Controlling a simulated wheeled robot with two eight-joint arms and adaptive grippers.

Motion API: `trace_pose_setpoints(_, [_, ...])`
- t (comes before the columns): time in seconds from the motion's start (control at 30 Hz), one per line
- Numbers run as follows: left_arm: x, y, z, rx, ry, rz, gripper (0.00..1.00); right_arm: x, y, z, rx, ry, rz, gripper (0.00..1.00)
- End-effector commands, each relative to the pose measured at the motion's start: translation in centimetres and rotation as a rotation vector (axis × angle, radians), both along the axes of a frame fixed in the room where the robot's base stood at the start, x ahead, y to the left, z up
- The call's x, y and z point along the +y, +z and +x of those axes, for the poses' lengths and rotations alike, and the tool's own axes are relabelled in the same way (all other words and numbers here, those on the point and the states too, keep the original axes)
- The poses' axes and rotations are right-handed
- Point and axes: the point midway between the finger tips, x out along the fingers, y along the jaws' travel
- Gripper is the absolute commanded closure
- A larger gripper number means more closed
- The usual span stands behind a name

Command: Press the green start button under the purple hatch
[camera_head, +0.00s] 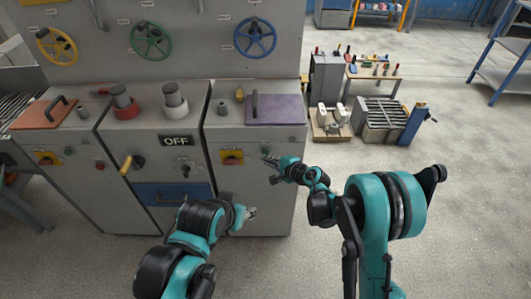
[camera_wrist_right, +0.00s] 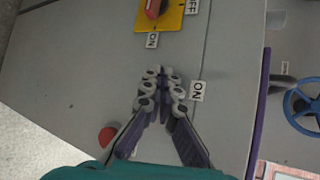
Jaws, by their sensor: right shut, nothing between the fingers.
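The purple hatch (camera_head: 274,109) lies closed on top of the right-hand cabinet, with a dark handle on it. Its purple edge also shows in the right wrist view (camera_wrist_right: 263,110). My right gripper (camera_head: 269,161) is shut and empty, close in front of the cabinet's front panel below the hatch. In the right wrist view its fingertips (camera_wrist_right: 162,75) are together beside an ON label (camera_wrist_right: 197,91). No green button shows there; the fingers cover the panel next to that label. A red button (camera_wrist_right: 107,136) is left of the fingers. My left gripper (camera_head: 247,212) hangs low before the cabinets, its jaws unclear.
A yellow switch plate with a red knob (camera_head: 232,157) is left of my right gripper on the same panel. The middle cabinet carries an OFF sign (camera_head: 177,141) and a blue drawer (camera_head: 172,193). A tool table (camera_head: 372,72) stands back right.

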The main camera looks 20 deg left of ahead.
Motion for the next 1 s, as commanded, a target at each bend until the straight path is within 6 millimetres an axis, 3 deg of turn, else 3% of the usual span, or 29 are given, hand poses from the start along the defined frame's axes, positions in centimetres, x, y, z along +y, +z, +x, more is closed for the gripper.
trace_pose_setpoints(1.0, [0.00, -0.32, 0.00, 0.000, 0.000, 0.000, 0.54, 0.25, 0.03, 0.87, 0.000, 0.000, 0.000, 1.00])
